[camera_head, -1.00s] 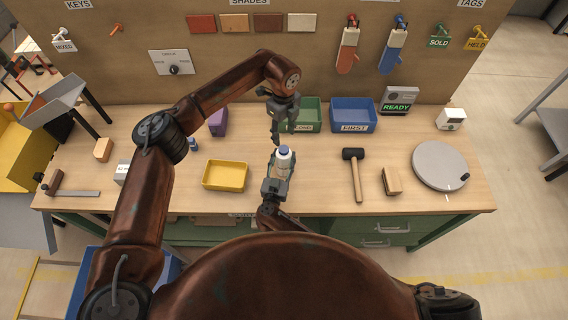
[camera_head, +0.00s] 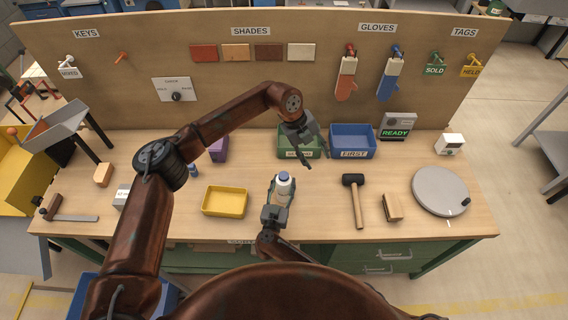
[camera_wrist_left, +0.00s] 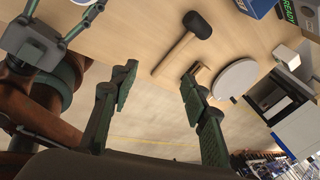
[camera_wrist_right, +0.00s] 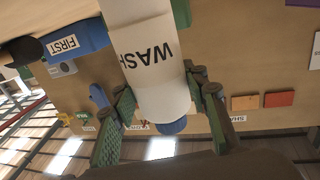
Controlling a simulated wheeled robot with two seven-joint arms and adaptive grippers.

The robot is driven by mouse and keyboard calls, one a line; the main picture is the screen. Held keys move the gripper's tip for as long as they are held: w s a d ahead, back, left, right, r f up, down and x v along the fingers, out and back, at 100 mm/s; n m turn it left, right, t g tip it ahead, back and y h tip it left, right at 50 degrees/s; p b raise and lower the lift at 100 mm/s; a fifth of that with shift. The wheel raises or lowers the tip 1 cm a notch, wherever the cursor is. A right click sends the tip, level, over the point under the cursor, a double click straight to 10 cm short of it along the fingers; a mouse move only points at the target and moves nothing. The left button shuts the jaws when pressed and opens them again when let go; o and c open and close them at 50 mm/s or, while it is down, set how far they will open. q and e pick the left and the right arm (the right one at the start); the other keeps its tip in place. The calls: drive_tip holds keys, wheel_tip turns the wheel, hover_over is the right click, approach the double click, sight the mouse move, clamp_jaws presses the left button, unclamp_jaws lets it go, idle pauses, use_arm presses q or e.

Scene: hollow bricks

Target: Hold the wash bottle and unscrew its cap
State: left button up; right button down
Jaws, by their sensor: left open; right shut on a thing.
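The wash bottle (camera_head: 281,192) is white with a blue cap (camera_head: 284,176). My right gripper (camera_head: 275,208) is shut on its body and holds it upright near the bench's middle. In the right wrist view the bottle (camera_wrist_right: 150,60) shows its WASH label between the fingers, and the cap (camera_wrist_right: 173,126) is on it. My left gripper (camera_head: 308,158) is open and empty, behind and to the right of the cap, apart from it. Its spread fingers (camera_wrist_left: 155,95) have nothing between them in the left wrist view.
Green (camera_head: 300,146) and blue (camera_head: 352,142) bins stand behind the bottle. A yellow tray (camera_head: 225,201) is to the left. A mallet (camera_head: 356,200), a wood block (camera_head: 392,207) and a grey round plate (camera_head: 438,187) lie to the right.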

use_arm(q)
drive_tip(key=w+d+r+m+t+h, duration=0.1)
drive_tip(key=d+r+m+h, duration=0.2)
drive_tip(key=d+r+h, duration=0.5)
drive_tip(key=d+r+m+h, duration=0.25)
drive_tip(key=d+r, duration=0.35)
drive_tip(key=r, duration=0.5)
drive_tip(key=w+a+r+n+t, duration=0.2)
drive_tip(key=w+a+r+t, duration=0.2)
drive_tip(key=w+r+t, duration=0.9)
drive_tip(key=w+a+f+n+g+y, duration=0.1)
drive_tip(key=w+a+f+y, duration=0.45)
drive_tip(key=w+f, duration=0.25)
drive_tip(key=m+g+y, duration=1)
drive_tip(key=m+g, duration=0.1)
drive_tip(key=g, duration=0.2)
hover_over(284, 175)
wheel_tip(284, 175, down, 28)
drive_tip(key=shift+w+f, duration=0.1)
drive_tip(key=shift+w, duration=0.05)
drive_tip(key=shift+a+f, duration=0.1)
drive_tip(key=shift+f, duration=0.15)
wheel_tip(284, 175, down, 7)
drive_tip(key=shift+f, duration=0.15)
